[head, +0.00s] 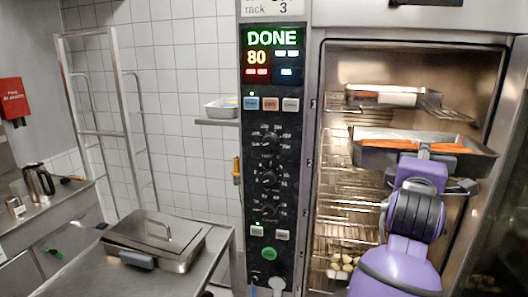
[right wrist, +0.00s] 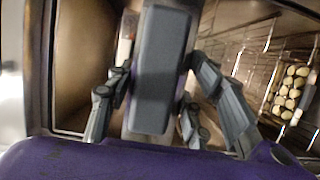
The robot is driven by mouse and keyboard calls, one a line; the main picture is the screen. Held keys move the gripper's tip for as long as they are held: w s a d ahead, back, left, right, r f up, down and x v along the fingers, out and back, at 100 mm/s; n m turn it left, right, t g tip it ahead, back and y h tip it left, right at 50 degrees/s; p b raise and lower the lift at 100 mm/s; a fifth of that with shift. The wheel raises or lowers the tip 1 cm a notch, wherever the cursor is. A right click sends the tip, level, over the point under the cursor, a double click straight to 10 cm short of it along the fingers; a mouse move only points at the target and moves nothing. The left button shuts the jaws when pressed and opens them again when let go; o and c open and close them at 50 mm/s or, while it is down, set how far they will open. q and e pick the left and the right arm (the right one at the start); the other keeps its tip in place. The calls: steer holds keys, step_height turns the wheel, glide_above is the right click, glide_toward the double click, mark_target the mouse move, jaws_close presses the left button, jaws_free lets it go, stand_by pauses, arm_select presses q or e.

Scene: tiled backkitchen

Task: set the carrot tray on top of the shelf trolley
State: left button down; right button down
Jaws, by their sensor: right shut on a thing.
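The carrot tray (head: 375,157), a metal tray with orange carrot sticks, is in the open oven's mouth in the head view. My right gripper (head: 425,160) is at its near side. In the right wrist view, my right gripper's fingers (right wrist: 165,105) are on both sides of a grey handle (right wrist: 160,70). I cannot tell whether the tray still touches a rack. I cannot tell which is the shelf trolley. My left gripper is out of view.
The oven's wire racks (head: 345,185) hold another tray (head: 385,95) above and pale round food (head: 342,266) below. The control panel (head: 270,150) stands beside the oven opening. A kettle (head: 38,180) is far left.

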steer(key=shift+n+t+y, duration=0.3)
steer(key=shift+t, duration=0.1)
steer(key=a+r, duration=0.1)
steer(key=r, duration=0.3)
steer(key=a+r, duration=0.1)
steer(key=r, duration=0.1)
steer(key=shift+s+a+r, duration=0.25)
steer(key=shift+s+a, duration=0.05)
steer(key=s+a+f+n+t+y, duration=0.2)
steer(key=s+a+f+n+y, duration=0.45)
steer(key=a+f, duration=0.7)
steer(key=s+a+f+y, duration=0.1)
steer(key=s+f, duration=0.5)
steer(key=f, duration=0.3)
steer(key=s+a+f+y, duration=0.1)
steer(key=s+f, duration=0.5)
steer(key=f, duration=0.2)
steer(key=shift+s+a+f, duration=0.15)
steer(key=shift+s+f, duration=0.1)
steer(key=shift+f, duration=0.1)
steer(key=shift+m+y, duration=0.25)
